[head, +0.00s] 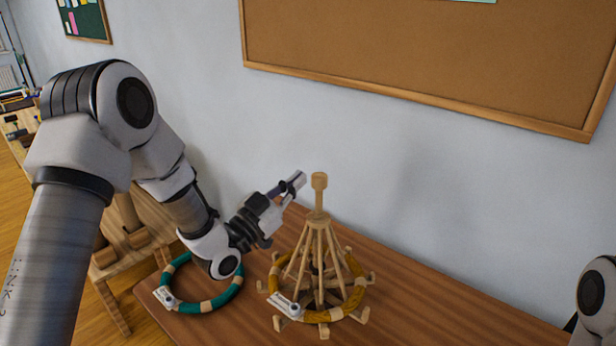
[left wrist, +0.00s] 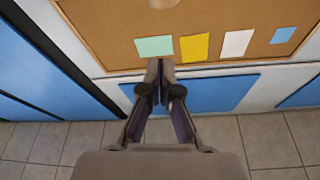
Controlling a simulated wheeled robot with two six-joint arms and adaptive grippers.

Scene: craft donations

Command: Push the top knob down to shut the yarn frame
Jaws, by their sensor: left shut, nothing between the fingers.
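The yarn frame (head: 320,255) is pale wood and stands upright on the table. Its slanted ribs gather in a tall cone under a post, with hooked feet spread around the base. The top knob (head: 319,181) sits raised on the post. An ochre and wood ring (head: 351,302) with a white tag lies around the frame's lower part. My left gripper (head: 299,181) is shut and empty, its tips just left of the knob and at about its height in the head view; I see no clear contact. The shut fingers also show in the left wrist view (left wrist: 160,68). My right gripper is out of view.
A teal and wood ring (head: 200,306) lies flat on the table (head: 440,308) left of the frame. The table right of the frame is clear. A wall with a cork board (head: 430,60) rises behind. A wooden stand is at the left.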

